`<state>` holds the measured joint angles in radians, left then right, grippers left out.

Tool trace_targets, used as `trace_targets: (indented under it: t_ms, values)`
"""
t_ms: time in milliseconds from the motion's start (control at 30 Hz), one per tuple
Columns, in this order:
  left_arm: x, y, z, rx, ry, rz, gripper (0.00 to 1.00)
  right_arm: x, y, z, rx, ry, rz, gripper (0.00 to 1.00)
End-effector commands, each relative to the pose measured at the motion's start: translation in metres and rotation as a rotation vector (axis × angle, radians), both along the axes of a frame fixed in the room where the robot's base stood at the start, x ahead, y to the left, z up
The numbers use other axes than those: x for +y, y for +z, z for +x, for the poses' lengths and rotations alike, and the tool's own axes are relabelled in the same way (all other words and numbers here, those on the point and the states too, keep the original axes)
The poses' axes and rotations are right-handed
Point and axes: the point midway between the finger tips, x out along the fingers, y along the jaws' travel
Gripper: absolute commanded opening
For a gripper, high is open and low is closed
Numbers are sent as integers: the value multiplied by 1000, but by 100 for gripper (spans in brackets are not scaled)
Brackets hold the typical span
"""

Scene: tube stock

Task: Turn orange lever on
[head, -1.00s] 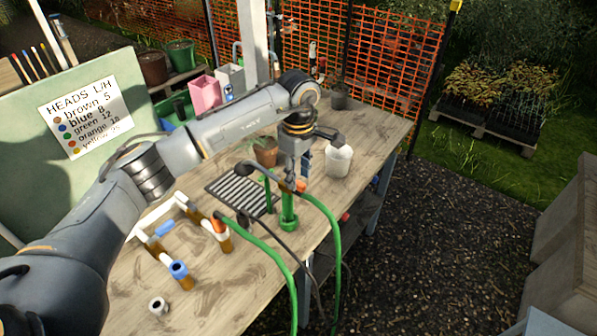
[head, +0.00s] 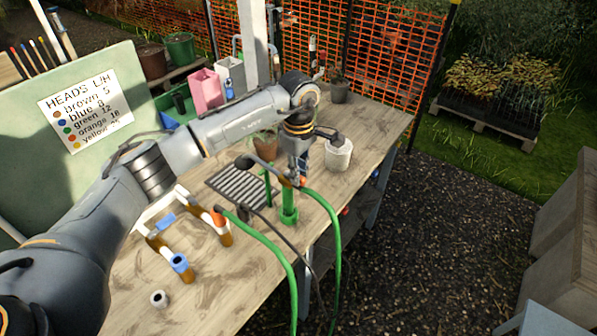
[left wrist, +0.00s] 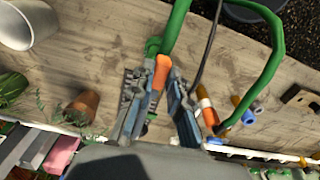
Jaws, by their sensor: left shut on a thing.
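The orange lever (left wrist: 160,72) sits on the green pipe fitting between my left gripper's fingers (left wrist: 161,80) in the left wrist view. My left gripper (head: 302,178) is shut on the lever. In the head view only a small orange bit of the lever (head: 303,183) shows below the gripper. The green standpipe (head: 289,206) stands upright at the table's right edge, with a green hose (head: 332,225) arching from its top. My right gripper is not in view.
A black grate (head: 235,186), terracotta pot (head: 265,146) and whitish pot (head: 338,155) are close by. A black cable (head: 285,235) hangs over the edge.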

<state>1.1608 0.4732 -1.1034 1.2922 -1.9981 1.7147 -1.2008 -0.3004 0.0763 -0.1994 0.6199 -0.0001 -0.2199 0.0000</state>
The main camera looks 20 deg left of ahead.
Motion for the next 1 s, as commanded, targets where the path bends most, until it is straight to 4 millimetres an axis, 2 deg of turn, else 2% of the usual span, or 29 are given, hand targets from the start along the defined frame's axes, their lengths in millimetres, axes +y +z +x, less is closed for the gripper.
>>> trace_targets:
  t_ms: [367,700,1000]
  values:
    - [-2,-4,8,-5,209,-1,0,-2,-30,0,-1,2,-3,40]
    - [-1,-3,20,-7,529,-1,0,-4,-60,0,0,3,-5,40]
    - [3,-2,29,-10,816,-2,0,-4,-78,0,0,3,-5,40]
